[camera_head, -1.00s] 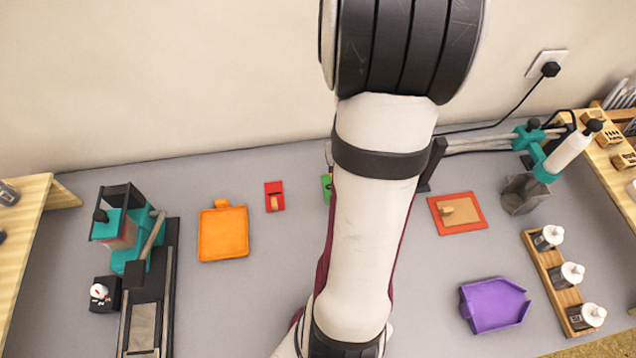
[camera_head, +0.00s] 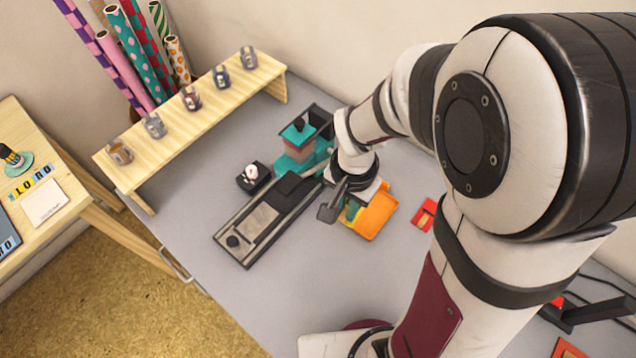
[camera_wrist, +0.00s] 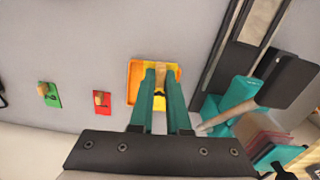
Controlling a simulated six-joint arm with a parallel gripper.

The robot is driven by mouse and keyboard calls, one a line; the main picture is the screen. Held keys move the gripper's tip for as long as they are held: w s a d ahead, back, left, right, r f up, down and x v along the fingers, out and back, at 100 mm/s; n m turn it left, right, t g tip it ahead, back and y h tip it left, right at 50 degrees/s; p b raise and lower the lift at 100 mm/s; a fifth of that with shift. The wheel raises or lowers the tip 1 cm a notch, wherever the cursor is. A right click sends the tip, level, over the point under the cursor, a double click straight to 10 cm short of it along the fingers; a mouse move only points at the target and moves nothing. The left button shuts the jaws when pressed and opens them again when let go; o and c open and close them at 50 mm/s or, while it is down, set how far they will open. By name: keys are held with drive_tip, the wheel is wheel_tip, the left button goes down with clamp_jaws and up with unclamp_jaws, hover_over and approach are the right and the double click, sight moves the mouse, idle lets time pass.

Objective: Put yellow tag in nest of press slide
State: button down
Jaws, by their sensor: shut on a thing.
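The yellow tag (camera_wrist: 160,101) with a tan knob (camera_wrist: 166,70) is at the orange tray (camera_wrist: 133,77) in the wrist view. My gripper's teal fingers (camera_wrist: 161,75) are shut on the tag at its knob. Whether the tag touches the tray is unclear. In the head view my gripper (camera_head: 345,203) is over the left side of the orange tray (camera_head: 375,217), and the wrist hides most of the tag. The press slide (camera_head: 262,220) is a dark rail left of the tray, with a grey plate. I cannot clearly make out its nest.
The teal press (camera_head: 303,142) stands at the rail's back end, close to my wrist. A small black box with a white knob (camera_head: 253,176) is left of it. A red tag (camera_head: 425,213) lies right of the tray. A wooden shelf with jars (camera_head: 193,104) stands behind.

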drive_tip(key=s+a, duration=0.3)
drive_tip(key=a, duration=1)
drive_tip(key=r+m, duration=0.1)
drive_tip(key=r, duration=0.1)
hover_over(250, 229)
wheel_tip(250, 229, down, 10)
drive_tip(key=shift+r, duration=0.1)
drive_tip(key=shift+f, duration=0.2)
drive_tip(key=c, duration=0.9)
unclamp_jaws()
drive_tip(key=shift+r, duration=0.1)
